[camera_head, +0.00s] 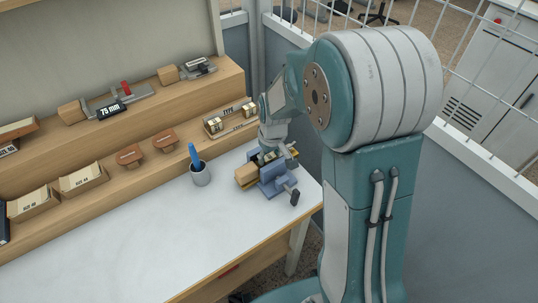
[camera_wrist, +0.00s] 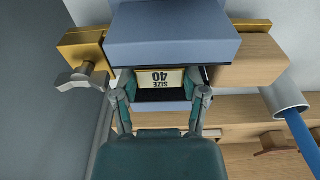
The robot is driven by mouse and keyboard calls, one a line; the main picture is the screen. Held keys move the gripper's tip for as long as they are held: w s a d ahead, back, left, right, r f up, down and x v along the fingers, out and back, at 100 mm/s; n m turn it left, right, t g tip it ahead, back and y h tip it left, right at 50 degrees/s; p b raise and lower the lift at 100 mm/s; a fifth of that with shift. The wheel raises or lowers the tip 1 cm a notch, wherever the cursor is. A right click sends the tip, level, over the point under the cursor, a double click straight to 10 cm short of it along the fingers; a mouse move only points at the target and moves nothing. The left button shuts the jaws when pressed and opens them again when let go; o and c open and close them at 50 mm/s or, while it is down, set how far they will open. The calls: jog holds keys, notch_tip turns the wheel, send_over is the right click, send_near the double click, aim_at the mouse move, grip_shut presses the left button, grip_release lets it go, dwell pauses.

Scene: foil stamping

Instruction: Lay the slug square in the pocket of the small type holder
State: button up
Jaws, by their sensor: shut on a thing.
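The small type holder shows in the wrist view as a brass end (camera_wrist: 88,42) with a grey wing screw and a wooden handle (camera_wrist: 252,60). It is held at the blue vise (camera_wrist: 172,35), whose body covers its middle. In the head view the vise (camera_head: 272,182) and the wooden handle (camera_head: 246,176) are at the table's right end. I cannot tell whether this piece is the slug or part of the holder. The pocket is hidden.
A cup with a blue tool (camera_head: 200,174) stands left of the vise. The vise's dark handle (camera_head: 294,197) juts toward the front. A tray of brass type (camera_head: 230,119) and another holder (camera_head: 112,108) sit on the shelves. The table's left part is clear.

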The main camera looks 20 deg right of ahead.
jog(key=shift+f, duration=0.15)
jog(key=o, duration=1.3)
jog(key=r, duration=0.4)
jog(key=s+r, duration=0.1)
jog(key=r, duration=0.6)
jog(key=shift+s+d+r, duration=0.2)
jog(key=shift+r, duration=0.2)
